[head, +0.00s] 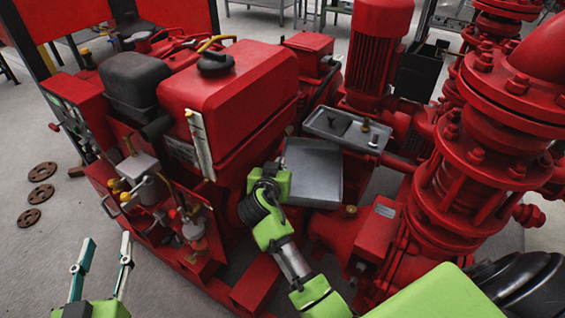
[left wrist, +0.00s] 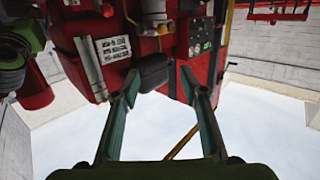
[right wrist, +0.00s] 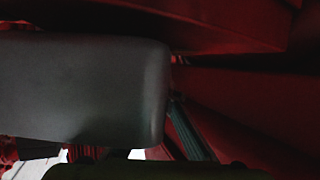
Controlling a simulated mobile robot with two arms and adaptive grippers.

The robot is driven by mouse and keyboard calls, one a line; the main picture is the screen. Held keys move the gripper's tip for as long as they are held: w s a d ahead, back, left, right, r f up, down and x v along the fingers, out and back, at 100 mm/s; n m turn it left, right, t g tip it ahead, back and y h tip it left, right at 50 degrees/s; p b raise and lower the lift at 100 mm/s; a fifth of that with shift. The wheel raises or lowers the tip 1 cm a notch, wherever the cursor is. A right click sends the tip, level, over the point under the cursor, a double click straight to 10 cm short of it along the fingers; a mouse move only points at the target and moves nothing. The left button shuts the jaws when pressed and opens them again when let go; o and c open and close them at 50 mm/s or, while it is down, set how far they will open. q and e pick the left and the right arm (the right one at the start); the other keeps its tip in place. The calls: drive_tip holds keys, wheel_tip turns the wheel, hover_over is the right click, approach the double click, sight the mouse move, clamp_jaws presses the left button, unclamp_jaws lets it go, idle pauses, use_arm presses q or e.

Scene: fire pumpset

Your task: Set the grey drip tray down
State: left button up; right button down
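The grey drip tray (head: 312,172) shows in the head view between the red engine and the red pump, held up beside my right wrist. In the right wrist view a large grey face of it (right wrist: 85,88) fills the left side. My right gripper (right wrist: 170,98) has one finger in view, swung inward against the tray's edge. Its other finger is hidden behind the tray. In the head view that gripper's fingers are hidden. My left gripper (head: 104,256) is open and empty at the lower left. Its two fingers stand apart in the left wrist view (left wrist: 158,82).
The red engine (head: 240,85) stands left of the tray, and the flanged red pump pipe (head: 465,170) stands right. A small grey tray (head: 347,128) with fittings lies just behind.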

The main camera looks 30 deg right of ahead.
drive_tip(key=shift+a+f+b, duration=0.1)
drive_tip(key=shift+f+b, duration=0.2)
drive_tip(key=shift+b, duration=0.05)
use_arm(q)
drive_tip(key=r+t, duration=0.1)
drive_tip(key=r, duration=0.1)
drive_tip(key=d+r+t+h, duration=0.1)
drive_tip(key=r, duration=0.1)
drive_tip(key=shift+w+r, duration=0.1)
drive_tip(key=shift+r, duration=0.15)
use_arm(e)
drive_tip(key=c, duration=2.3)
unclamp_jaws()
drive_tip(key=shift+f, duration=0.15)
use_arm(q)
drive_tip(key=shift+r+t, duration=0.4)
drive_tip(key=shift+r, duration=0.1)
drive_tip(key=shift+d+f, duration=0.1)
